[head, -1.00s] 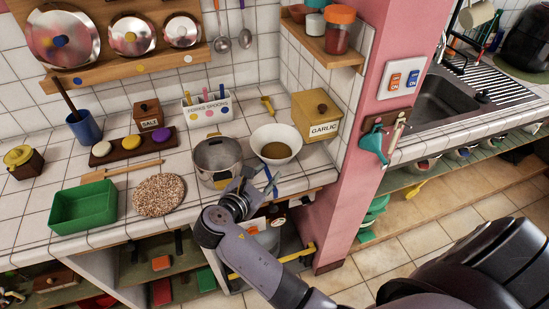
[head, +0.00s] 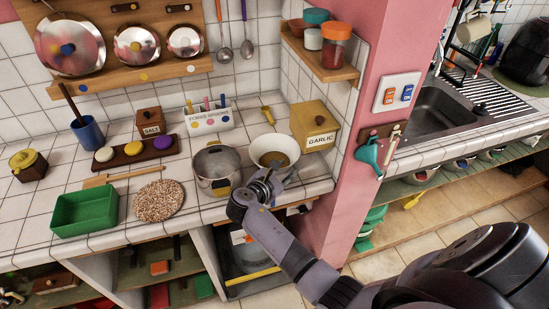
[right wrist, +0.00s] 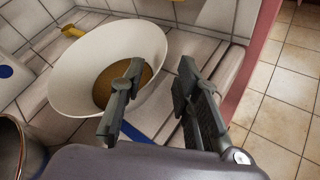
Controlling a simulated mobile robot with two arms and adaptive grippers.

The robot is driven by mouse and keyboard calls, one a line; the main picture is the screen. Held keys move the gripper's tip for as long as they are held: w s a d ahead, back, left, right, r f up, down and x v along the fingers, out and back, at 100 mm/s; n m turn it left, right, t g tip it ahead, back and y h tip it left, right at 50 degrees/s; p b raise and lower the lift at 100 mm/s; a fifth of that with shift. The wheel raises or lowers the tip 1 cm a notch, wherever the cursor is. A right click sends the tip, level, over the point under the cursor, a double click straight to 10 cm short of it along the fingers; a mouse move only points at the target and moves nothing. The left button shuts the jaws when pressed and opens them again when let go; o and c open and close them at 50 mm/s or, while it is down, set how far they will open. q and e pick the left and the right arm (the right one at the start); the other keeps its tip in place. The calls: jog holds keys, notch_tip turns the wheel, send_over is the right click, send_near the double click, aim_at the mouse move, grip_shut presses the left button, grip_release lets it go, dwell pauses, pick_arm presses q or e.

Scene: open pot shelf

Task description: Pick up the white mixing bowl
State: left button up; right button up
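The white mixing bowl (head: 274,142) stands upright on the tiled counter, in front of the GARLIC box, and its inside bottom looks tan. In the right wrist view the bowl (right wrist: 72,78) fills the upper left. My right gripper (head: 272,178) is at the bowl's front edge in the head view, partly covering it. In the right wrist view its fingers (right wrist: 160,72) are apart and empty. The left finger overlaps the bowl's inside, and the right finger is outside the rim over the counter. I cannot tell whether either finger touches the bowl. My left gripper is not in view.
A metal pot (head: 217,181) stands close left of the bowl. The GARLIC box (head: 316,138) is behind right, and a pink pillar (head: 345,200) rises to the right. A round speckled mat (head: 158,201) and green tray (head: 84,214) lie farther left. The counter's front edge is near.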

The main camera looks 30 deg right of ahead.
aim_at(289, 167)
jog(key=x, duration=0.5)
jog(key=shift+d, duration=0.1)
jog(key=shift+c, duration=1.9)
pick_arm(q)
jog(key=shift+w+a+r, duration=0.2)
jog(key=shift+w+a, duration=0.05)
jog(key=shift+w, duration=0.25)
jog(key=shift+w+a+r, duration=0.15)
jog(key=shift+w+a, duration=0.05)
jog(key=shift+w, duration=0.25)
pick_arm(e)
grip_shut()
